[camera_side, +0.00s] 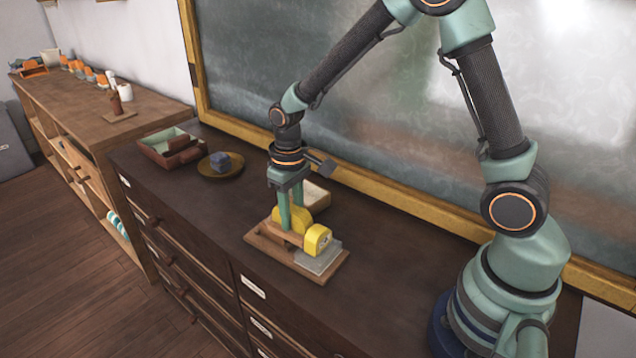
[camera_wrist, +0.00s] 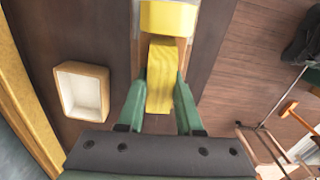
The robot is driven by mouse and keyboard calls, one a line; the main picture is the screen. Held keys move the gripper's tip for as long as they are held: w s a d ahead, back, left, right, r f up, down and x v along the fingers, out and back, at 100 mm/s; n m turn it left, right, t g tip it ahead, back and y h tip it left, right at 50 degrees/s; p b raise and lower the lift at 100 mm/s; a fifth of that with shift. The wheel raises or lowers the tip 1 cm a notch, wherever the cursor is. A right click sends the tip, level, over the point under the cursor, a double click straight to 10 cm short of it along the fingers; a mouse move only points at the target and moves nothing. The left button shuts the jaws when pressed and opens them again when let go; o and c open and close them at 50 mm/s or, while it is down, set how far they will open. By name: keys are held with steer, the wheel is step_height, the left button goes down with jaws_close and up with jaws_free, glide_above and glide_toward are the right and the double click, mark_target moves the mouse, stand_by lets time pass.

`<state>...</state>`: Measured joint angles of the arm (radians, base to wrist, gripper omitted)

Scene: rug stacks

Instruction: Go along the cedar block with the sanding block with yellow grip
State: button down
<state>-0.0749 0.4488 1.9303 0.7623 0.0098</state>
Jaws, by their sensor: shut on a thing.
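The cedar block (camera_side: 279,234) appears as a light reddish-brown strip low beside the fingers, on a brown wooden board (camera_side: 258,242). The sanding block's underside is hidden, so I cannot tell whether it touches the cedar. A flat grey plate (camera_side: 320,260) lies at the board's right end, below the yellow part.
A shallow box with a pale inside (camera_side: 315,193) stands behind my gripper; it also shows in the wrist view (camera_wrist: 82,90).

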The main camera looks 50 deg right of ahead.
steer(key=shift+w, duration=1.15)
steer(key=shift+w+a, duration=0.15)
steer(key=shift+w, duration=0.9)
steer(key=shift+w, duration=1.1)
steer(key=shift+w, duration=0.15)
steer(key=shift+w+a, duration=0.1)
steer(key=shift+w, duration=0.65)
